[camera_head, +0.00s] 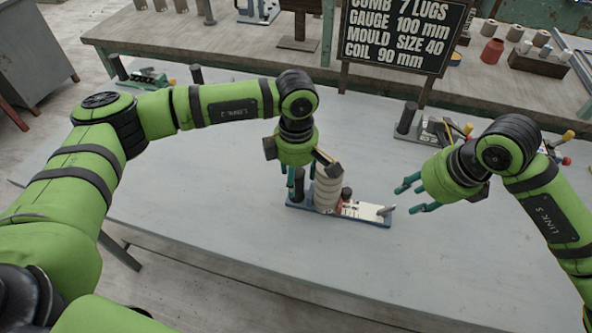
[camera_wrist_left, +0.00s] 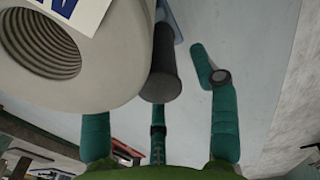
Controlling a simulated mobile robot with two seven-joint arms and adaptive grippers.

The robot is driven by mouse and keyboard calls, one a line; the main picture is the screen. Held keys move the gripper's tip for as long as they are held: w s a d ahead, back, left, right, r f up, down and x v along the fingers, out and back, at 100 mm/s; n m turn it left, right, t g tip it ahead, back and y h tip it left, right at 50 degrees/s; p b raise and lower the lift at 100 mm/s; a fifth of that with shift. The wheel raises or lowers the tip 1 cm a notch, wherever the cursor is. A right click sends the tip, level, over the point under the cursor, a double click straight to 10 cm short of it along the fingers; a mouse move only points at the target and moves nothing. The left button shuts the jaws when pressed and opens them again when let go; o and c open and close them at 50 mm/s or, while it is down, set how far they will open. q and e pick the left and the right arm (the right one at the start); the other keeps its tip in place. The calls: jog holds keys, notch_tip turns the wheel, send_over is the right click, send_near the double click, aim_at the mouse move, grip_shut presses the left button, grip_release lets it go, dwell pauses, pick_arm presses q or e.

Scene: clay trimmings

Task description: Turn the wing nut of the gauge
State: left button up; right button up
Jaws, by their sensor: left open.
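The gauge stands near the middle of the table, on a blue-edged base plate (camera_head: 364,211). On it are a beige ribbed cylinder (camera_head: 327,188), a dark upright post (camera_head: 297,186) and a small dark knob (camera_head: 346,194). I cannot make out the wing nut for certain. My left gripper (camera_head: 290,178) is open and points down by the post, left of the cylinder. In the left wrist view, the dark post (camera_wrist_left: 165,65) lies ahead of the spread teal fingers, with the pale hollow threaded cylinder (camera_wrist_left: 60,60) at left. My right gripper (camera_head: 408,196) is open, just right of the gauge.
A black sign (camera_head: 402,35) stands behind the gauge, before a rear bench (camera_head: 240,40) with jars and blocks. Small fixtures with dark posts sit at the table's back left (camera_head: 148,80) and back right (camera_head: 430,128). The front table surface (camera_head: 240,235) is clear.

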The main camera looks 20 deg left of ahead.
aim_at(390, 209)
pick_arm(q)
grip_shut()
pick_arm(e)
notch_tip(390, 209, up, 3)
jog(key=w+a+n+g+h, duration=0.2)
jog(key=a+n+h, duration=0.1)
jog(key=n, duration=1.2)
jog(key=f, duration=1.2)
jog(key=shift+w+d+f, duration=0.15)
jog(key=shift+w, duration=0.05)
